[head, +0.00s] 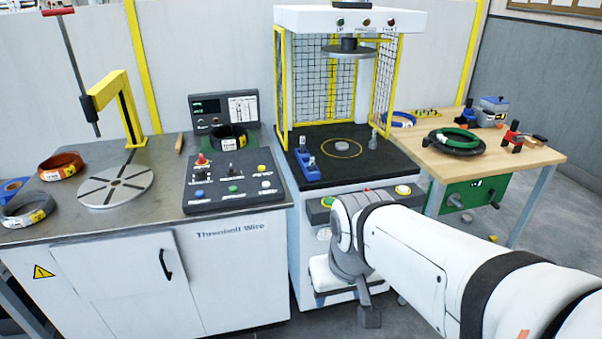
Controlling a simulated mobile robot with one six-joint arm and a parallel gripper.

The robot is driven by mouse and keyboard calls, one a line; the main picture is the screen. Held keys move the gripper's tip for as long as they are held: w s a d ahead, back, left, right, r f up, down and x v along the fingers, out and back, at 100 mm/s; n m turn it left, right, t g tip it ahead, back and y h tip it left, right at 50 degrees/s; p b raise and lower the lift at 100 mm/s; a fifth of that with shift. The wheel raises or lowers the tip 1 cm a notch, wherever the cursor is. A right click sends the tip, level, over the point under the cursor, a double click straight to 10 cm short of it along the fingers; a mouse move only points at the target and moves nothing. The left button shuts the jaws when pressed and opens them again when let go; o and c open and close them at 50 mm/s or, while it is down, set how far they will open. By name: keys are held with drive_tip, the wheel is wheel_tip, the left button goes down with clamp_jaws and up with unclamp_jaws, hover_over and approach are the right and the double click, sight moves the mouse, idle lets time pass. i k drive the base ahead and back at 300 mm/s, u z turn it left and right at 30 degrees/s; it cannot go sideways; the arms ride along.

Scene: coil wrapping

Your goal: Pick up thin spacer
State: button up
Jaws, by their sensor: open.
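I cannot tell for sure which thing is the thin spacer. A small flat grey disc (344,144) lies inside a yellow ring mark on the black bed of the press (375,165). Two small blue pieces (305,158) stand at the left of that bed, and a small grey metal piece (374,138) stands at its right. My gripper (346,302) hangs low in front of the press cabinet, below the bed and apart from these pieces. It is open, and I see nothing between its fingers. My arm hides part of the cabinet front.
A bench with a round turntable (116,186), several coils and a button panel (235,181) stands at the left. A wooden table (478,165) with a green-black coil (456,141) and tools stands at the right. Yellow-framed mesh guards (281,88) flank the press bed.

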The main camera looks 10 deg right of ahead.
sight(340, 145)
drive_tip(key=z, duration=2.25)
drive_tip(key=i, duration=2)
drive_tip(key=u, duration=0.7)
drive_tip(key=k, duration=0.1)
drive_tip(key=u, duration=2.15)
